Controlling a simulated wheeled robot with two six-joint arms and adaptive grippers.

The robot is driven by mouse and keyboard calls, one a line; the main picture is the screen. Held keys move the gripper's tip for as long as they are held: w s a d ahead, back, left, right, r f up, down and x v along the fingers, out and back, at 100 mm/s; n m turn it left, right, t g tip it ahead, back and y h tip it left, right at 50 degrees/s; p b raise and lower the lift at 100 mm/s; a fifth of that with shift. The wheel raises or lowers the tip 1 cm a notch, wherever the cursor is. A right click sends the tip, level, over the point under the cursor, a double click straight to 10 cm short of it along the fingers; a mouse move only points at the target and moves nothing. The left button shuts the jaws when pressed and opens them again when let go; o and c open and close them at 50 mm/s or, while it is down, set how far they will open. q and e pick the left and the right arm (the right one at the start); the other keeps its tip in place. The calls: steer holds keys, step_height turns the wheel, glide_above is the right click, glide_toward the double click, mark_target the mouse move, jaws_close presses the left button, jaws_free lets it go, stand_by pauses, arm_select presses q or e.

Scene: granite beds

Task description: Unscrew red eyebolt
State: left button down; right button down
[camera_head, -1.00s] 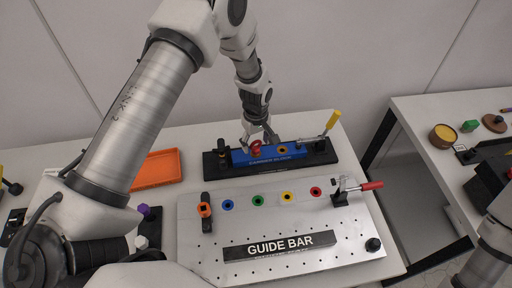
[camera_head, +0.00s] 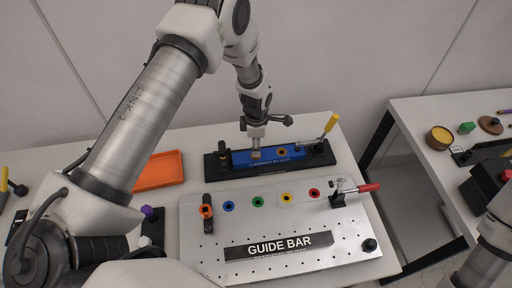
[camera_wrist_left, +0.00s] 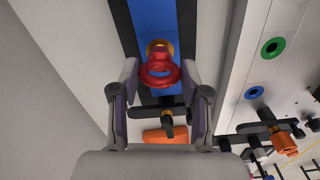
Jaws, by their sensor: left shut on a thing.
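The red eyebolt (camera_wrist_left: 160,70) shows in the left wrist view, with its ring between my finger pads and a brass collar at its base. It stands over the blue bar (camera_head: 296,152), which also shows in the wrist view (camera_wrist_left: 155,14). In the head view my left gripper (camera_head: 256,147) hangs over the left part of the bar and hides the red ring. My left gripper, also in the wrist view (camera_wrist_left: 162,92), is shut on the eyebolt. Whether the eyebolt's thread is still in the bar is hidden. My right gripper is out of view.
A yellow-handled clamp (camera_head: 328,128) stands at the bar's right end. The GUIDE BAR plate (camera_head: 345,238) lies in front, with coloured holes and a red-handled clamp (camera_head: 366,188). An orange tray (camera_head: 160,170) is left. A second table (camera_head: 425,112) stands right, across a gap.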

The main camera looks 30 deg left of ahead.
arm_select(q)
steer(key=n, duration=0.3)
steer(key=shift+r+n+p, duration=0.1)
steer(key=shift+n+p, duration=0.3)
steer(key=shift+n, duration=0.5)
steer(key=shift+r, duration=0.85)
steer(key=shift+r, duration=2.1)
steer(key=shift+f, duration=0.1)
